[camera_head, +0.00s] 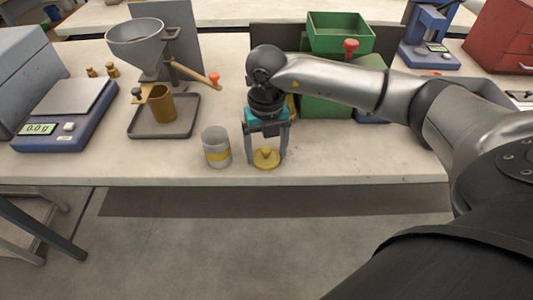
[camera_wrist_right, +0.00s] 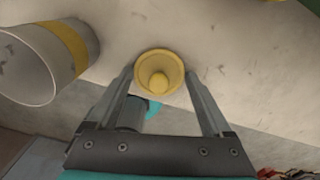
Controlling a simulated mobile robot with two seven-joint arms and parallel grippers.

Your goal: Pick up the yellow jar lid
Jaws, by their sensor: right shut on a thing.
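The yellow jar lid (camera_head: 266,159) is round with a raised knob and is near the table's front edge. My right gripper (camera_head: 266,155) reaches down from above, its two fingers on either side of the lid. In the right wrist view the lid (camera_wrist_right: 159,73) is between the fingertips (camera_wrist_right: 160,78), and the gripper is shut on it. I cannot tell whether the lid touches the table. The grey jar with a yellow band (camera_head: 216,147) stands open just left of the gripper, apart from it. It also shows in the right wrist view (camera_wrist_right: 67,50). My left gripper is not in view.
A blue scale (camera_head: 62,118) reading 0.0 g sits at the left. A grey funnel (camera_head: 150,35) stands over a tray (camera_head: 163,130) holding a brown cup (camera_head: 160,104). A green hopper machine (camera_head: 340,32) stands behind my right arm. The front-right table surface (camera_head: 370,145) is clear.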

